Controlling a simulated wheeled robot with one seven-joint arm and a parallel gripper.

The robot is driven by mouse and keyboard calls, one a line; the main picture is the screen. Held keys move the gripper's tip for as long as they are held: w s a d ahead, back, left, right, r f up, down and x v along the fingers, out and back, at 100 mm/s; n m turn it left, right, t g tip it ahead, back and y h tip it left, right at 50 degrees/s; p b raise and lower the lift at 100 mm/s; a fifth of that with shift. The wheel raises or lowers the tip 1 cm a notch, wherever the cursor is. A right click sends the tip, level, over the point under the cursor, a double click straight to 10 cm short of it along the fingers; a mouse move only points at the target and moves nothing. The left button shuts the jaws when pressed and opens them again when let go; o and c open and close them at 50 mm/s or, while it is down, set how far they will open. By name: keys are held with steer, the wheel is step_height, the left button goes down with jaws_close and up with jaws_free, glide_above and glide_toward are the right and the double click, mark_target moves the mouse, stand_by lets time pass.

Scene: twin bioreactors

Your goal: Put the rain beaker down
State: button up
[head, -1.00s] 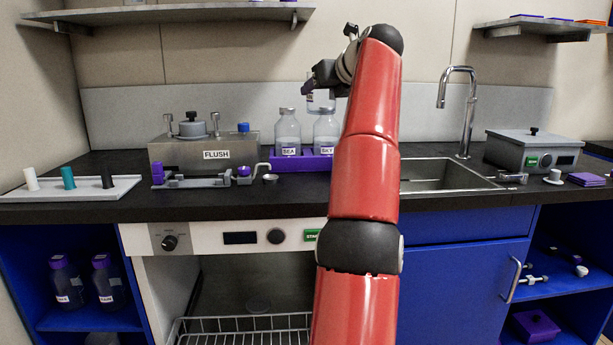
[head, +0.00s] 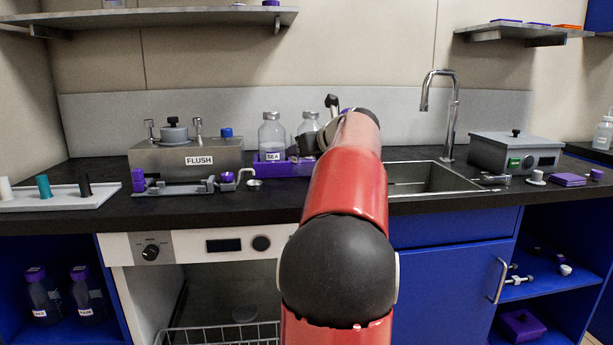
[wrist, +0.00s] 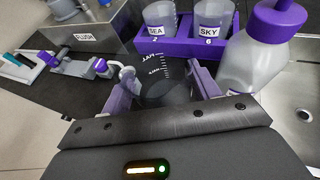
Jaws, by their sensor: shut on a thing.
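In the wrist view my gripper (wrist: 161,88) has its two purple fingers on either side of a clear beaker (wrist: 158,68) with white graduation marks, and it is shut on it. The beaker is over the dark counter, just in front of the purple rack; I cannot tell whether its base touches the counter. Its name label is not readable. In the head view my arm hides the beaker and most of the gripper.
The purple rack (wrist: 143,43) holds the SEA bottle (wrist: 159,22) and SKY bottle (wrist: 208,22). A purple-capped bottle (wrist: 252,62) stands close on the right, near the sink (head: 425,178). The FLUSH unit (head: 190,158) is left.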

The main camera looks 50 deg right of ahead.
mark_target(307, 171)
steer(key=shift+f+b, duration=0.75)
steer(key=shift+f, duration=2.15)
steer(key=shift+f, duration=0.1)
steer(key=o, duration=1)
steer(key=shift+r, duration=0.2)
steer(key=v, duration=1.2)
steer(key=shift+f, duration=0.1)
